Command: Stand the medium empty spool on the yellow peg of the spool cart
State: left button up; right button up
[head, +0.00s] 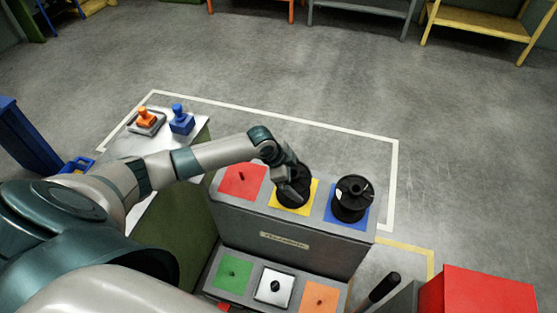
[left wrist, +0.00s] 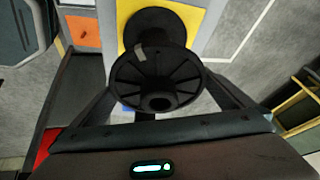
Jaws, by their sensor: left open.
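A black empty spool (head: 293,200) stands upright on the yellow square (head: 312,190) of the spool cart (head: 290,238), in the middle of the upper deck. Its base covers the yellow peg, which I cannot see. My left gripper (head: 291,190) is over this spool and partly hides it. In the left wrist view, the spool (left wrist: 155,75) shows its round top flange and centre hole, with yellow beneath it. The open fingers of the left gripper (left wrist: 160,84) lie on either side of it; I cannot tell whether they touch. My right gripper is out of view.
Another black spool (head: 352,199) stands on the blue square to the right. The red square (head: 241,181) has a bare peg. The lower deck has green, white and orange squares. A white-topped table (head: 150,145) stands left; a red box (head: 485,292) is front right.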

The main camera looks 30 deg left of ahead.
pick_arm(q)
jog(key=b+v, duration=0.3)
jog(key=v, duration=1.2)
jog(key=shift+s+r, duration=0.15)
jog(key=shift+d, duration=0.1)
